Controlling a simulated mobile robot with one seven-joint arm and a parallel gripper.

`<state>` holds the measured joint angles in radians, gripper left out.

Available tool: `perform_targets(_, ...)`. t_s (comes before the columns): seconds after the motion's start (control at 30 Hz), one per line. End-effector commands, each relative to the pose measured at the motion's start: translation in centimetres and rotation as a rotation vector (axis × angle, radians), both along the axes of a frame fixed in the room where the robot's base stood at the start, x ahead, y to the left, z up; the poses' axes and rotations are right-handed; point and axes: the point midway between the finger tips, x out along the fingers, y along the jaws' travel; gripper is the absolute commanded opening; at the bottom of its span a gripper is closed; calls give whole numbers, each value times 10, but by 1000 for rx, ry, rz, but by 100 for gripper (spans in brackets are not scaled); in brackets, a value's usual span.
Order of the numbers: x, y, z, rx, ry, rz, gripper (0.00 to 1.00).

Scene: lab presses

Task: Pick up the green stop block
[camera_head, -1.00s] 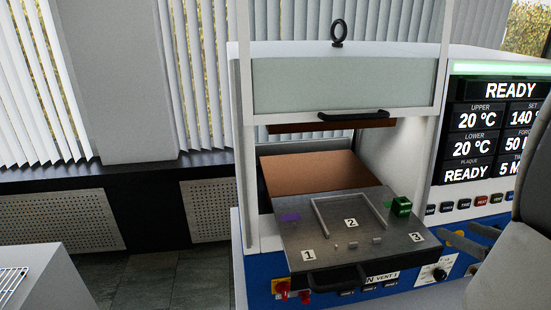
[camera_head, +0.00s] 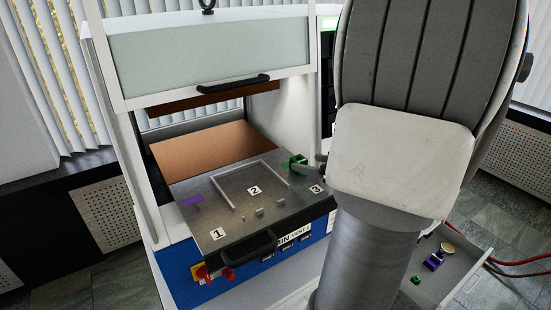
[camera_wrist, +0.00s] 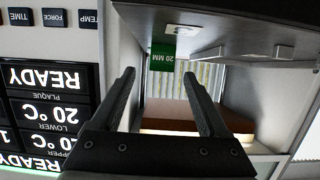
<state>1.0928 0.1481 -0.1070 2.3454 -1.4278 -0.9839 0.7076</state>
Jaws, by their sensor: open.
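The green stop block (camera_head: 294,160) stands at the back right of the metal plate (camera_head: 232,222) of the press. My gripper (camera_head: 303,167) is just right of it, its fingers pointing left toward it; my arm hides most of the gripper. The wrist view is upside down. There the green block (camera_wrist: 161,57), marked "20 MM", hangs from the plate's top edge. My open gripper (camera_wrist: 158,73) has a finger on either side of the block's line, with nothing held between them. I cannot tell whether the fingertips reach past the block.
An open drawer (camera_head: 465,275) with small parts is at lower right.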

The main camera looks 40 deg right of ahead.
Motion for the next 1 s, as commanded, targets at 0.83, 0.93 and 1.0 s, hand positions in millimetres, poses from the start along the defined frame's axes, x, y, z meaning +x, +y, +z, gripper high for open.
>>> perform_targets(0.83,50,-3,-19,0,1,0,52)
perform_targets(0.93,50,-3,-19,0,0,0,34)
perform_targets(1.0,50,-3,-19,0,0,0,22)
